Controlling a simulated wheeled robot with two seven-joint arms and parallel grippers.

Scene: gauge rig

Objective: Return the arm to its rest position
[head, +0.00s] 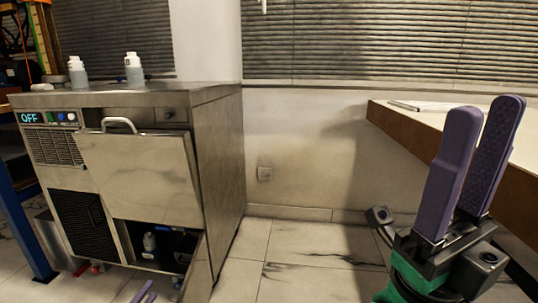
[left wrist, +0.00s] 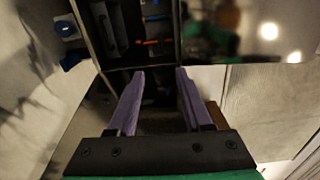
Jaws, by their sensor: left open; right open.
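My right gripper (head: 484,112) stands at the right of the head view, its two purple fingers pointing up and apart, with nothing between them. My left gripper shows only as purple fingertips (head: 146,292) at the bottom edge of the head view, below the cabinet's open lower bay. In the left wrist view the left gripper (left wrist: 160,73) has its purple fingers spread and nothing held. Most of the left arm is out of the head view.
A steel cabinet (head: 150,165) with a lit OFF display (head: 32,118) stands at left. Its dark lower bay (head: 170,246) holds a small bottle (head: 149,242). Two white bottles (head: 134,68) stand on top. A table (head: 440,119) is at right. Tiled floor between is clear.

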